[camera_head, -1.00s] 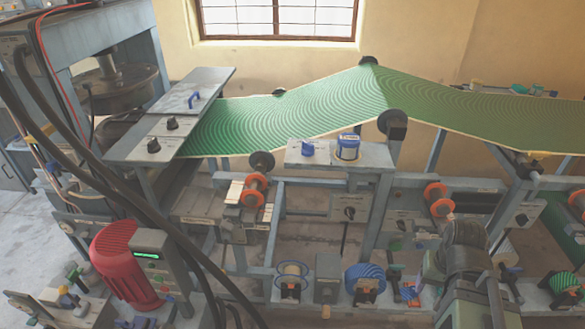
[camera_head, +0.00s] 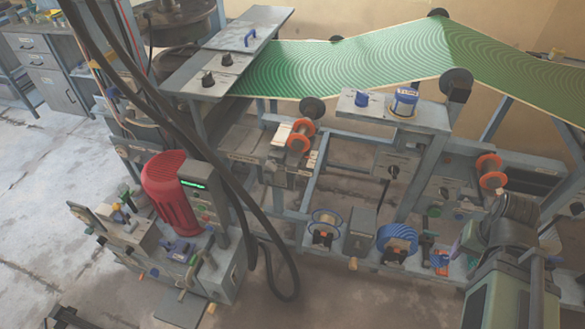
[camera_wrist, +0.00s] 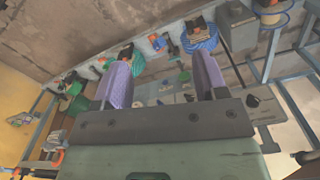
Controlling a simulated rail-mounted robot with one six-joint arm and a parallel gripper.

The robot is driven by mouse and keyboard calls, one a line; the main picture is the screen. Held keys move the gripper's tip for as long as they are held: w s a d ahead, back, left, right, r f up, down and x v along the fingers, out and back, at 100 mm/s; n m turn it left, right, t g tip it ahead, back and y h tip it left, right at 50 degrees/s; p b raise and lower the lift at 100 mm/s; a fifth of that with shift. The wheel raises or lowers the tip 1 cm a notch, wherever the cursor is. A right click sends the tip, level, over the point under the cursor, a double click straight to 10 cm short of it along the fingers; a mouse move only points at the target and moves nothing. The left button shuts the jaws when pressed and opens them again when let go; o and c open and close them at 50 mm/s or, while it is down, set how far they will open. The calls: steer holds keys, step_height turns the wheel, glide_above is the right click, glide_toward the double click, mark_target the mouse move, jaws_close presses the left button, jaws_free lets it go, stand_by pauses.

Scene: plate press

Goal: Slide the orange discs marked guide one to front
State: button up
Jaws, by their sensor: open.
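A pair of orange discs (camera_head: 300,134) sits on a short roller below the left part of the green sheet in the head view. A second pair of orange discs (camera_head: 491,172) sits on a similar roller farther right. Any guide marking is too small to read. In the wrist view an orange ring (camera_wrist: 56,159) shows at the lower left; I cannot tell which disc it is. My gripper (camera_wrist: 160,70) is open and empty, its two purple fingers wide apart in the wrist view. No disc is between them.
The green patterned sheet (camera_head: 350,60) runs over rollers above the frame. A red motor (camera_head: 170,193) stands at the lower left, with thick black cables beside it. A box with knobs (camera_head: 390,108) is mid-frame. Open floor lies left.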

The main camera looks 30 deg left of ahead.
stand_by(0.3)
steer(key=shift+c, duration=0.6)
steer(key=a+f+n+b, duration=0.1)
steer(key=a+f+b, duration=0.2)
steer(key=a, duration=0.2)
steer(key=a+f+n+b, duration=0.2)
steer(key=a+f+b, duration=0.1)
steer(key=a, duration=0.3)
steer(key=s+a+f+n+t+h+b, duration=0.1)
steer(key=a+f+n+b, duration=0.1)
steer(key=a, duration=0.3)
steer(key=shift+a+f+b, duration=0.15)
steer(key=shift+f+b, duration=0.6)
steer(key=shift+b, duration=0.05)
steer(key=shift+c, duration=1.4)
steer(key=n+t+y+b, duration=0.6)
steer(key=n+t+b, duration=0.7)
steer(key=n, duration=2.1)
glide_toward(291, 167)
steer(key=w+a+f+t+p, duration=0.1)
steer(key=w, duration=0.2)
steer(key=w+a+f+t+p, duration=0.1)
steer(key=w, duration=0.2)
steer(key=w+a+t+p, duration=0.1)
steer(key=w, duration=0.2)
steer(key=shift+w+a+f, duration=0.15)
steer(key=shift+w+f, duration=0.25)
